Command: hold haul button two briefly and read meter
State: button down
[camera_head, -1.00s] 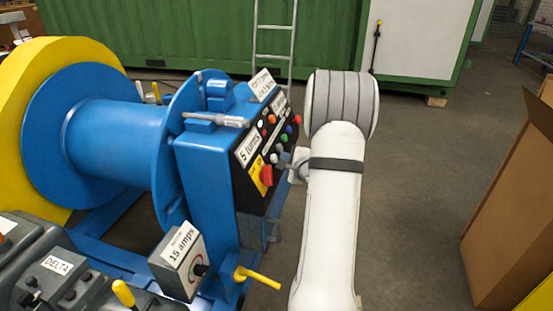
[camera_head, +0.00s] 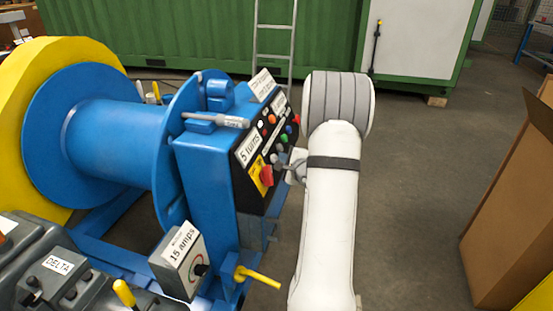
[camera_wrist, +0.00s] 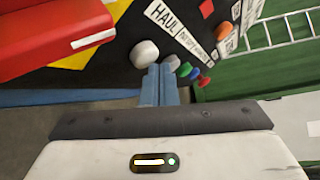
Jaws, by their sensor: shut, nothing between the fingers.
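The blue control panel (camera_head: 247,182) on the winch has a black sloped face with coloured buttons and a HAUL label (camera_wrist: 175,25). A large pale grey button (camera_wrist: 145,53) is nearest my gripper in the wrist view.
A yellow lever (camera_head: 258,277) sticks out below. The blue drum (camera_head: 115,140) is left. A cardboard box (camera_head: 515,215) stands right, with clear floor between.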

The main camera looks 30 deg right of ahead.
jog(key=shift+w+a+f, duration=0.2)
jog(key=shift+w+a, duration=0.1)
jog(key=shift+w, duration=0.05)
dwell(1.6)
jog(key=shift+s, duration=0.1)
dwell(1.1)
jog(key=shift+s+d+r+p, duration=0.4)
jog(key=shift+s+d+p, duration=0.15)
jog(key=shift+p, duration=0.25)
jog(key=s+d+r+p, duration=0.1)
jog(key=p, duration=0.1)
jog(key=s+d+r+p, duration=0.1)
jog(key=s+d+p, duration=0.1)
jog(key=shift+s+r, duration=0.1)
jog(key=shift+s, duration=0.1)
dwell(0.4)
